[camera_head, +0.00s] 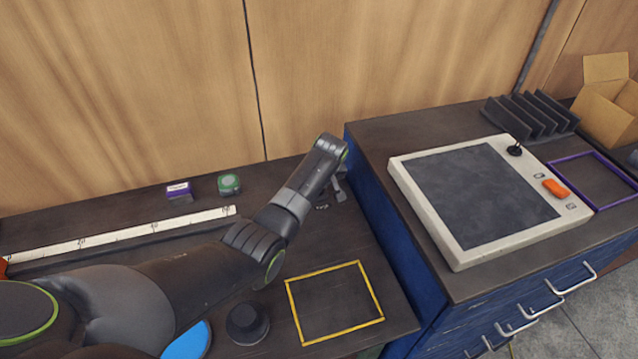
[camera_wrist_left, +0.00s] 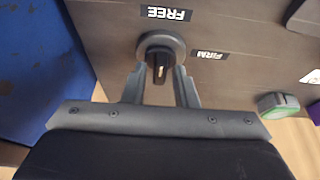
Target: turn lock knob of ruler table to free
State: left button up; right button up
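The lock knob (camera_wrist_left: 160,50) shows in the left wrist view as a round grey base with a dark raised grip bearing a pale mark. The grip and its mark point toward the bottom of that view. A FREE label (camera_wrist_left: 166,13) lies above the knob and a FIRM label (camera_wrist_left: 210,54) lies to its right. My left gripper (camera_wrist_left: 160,76) is open, with one finger on each side of the grip; whether either touches it I cannot tell. My right gripper is not in view.
A white ruler (camera_head: 130,235), a purple box (camera_head: 179,190) and a green round item (camera_head: 229,184) lie at the back. A yellow frame (camera_head: 335,303), dark round piece (camera_head: 247,323) and blue disc (camera_head: 188,342) are nearer. A blue cabinet (camera_head: 395,250) adjoins right.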

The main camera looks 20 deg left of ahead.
pick_arm(q)
jog(key=shift+o, duration=0.7)
jog(key=shift+r, duration=0.1)
jog(key=shift+s+d+r, duration=0.1)
jog(key=shift+d+r, duration=0.05)
jog(key=shift+r, duration=0.1)
jog(key=b+v, duration=0.1)
jog(key=v, duration=1.5)
jog(key=shift+s+r+b, duration=0.2)
jog(key=shift+r+b, duration=0.05)
jog(key=shift+b, duration=0.05)
jog(key=shift+f, duration=0.1)
